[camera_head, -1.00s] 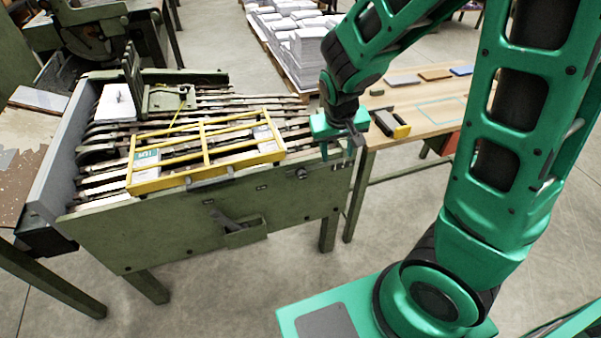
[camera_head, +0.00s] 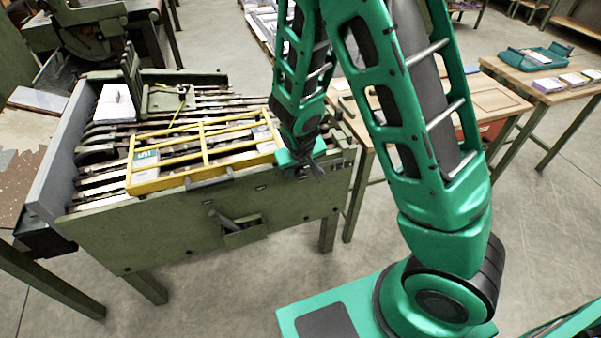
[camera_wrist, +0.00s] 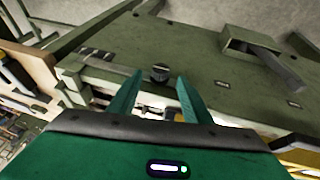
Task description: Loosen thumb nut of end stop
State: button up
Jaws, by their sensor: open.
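A dark ribbed knob (camera_wrist: 160,73), which looks like the thumb nut, sits on the green machine (camera_head: 170,230) near the right end of its front side. In the wrist view it shows between and just beyond the fingertips of my gripper. My gripper (camera_head: 316,172) is open and empty at the machine's front right corner. I cannot tell whether either finger touches the knob. In the head view my gripper and wrist hide the knob. A slotted green strip lies left of the knob in the wrist view; I cannot tell which part is the end stop.
A yellow barred guard (camera_head: 205,148) lies over the machine's rails, left of my gripper. A small box with a lever (camera_head: 240,228) stands out from the front panel. A wooden table (camera_head: 490,100) is at the right. The floor in front is clear.

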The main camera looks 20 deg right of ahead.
aim_at(302, 173)
jog(key=shift+x, duration=1.95)
jog(key=shift+c, duration=0.7)
jog(key=c, duration=0.9)
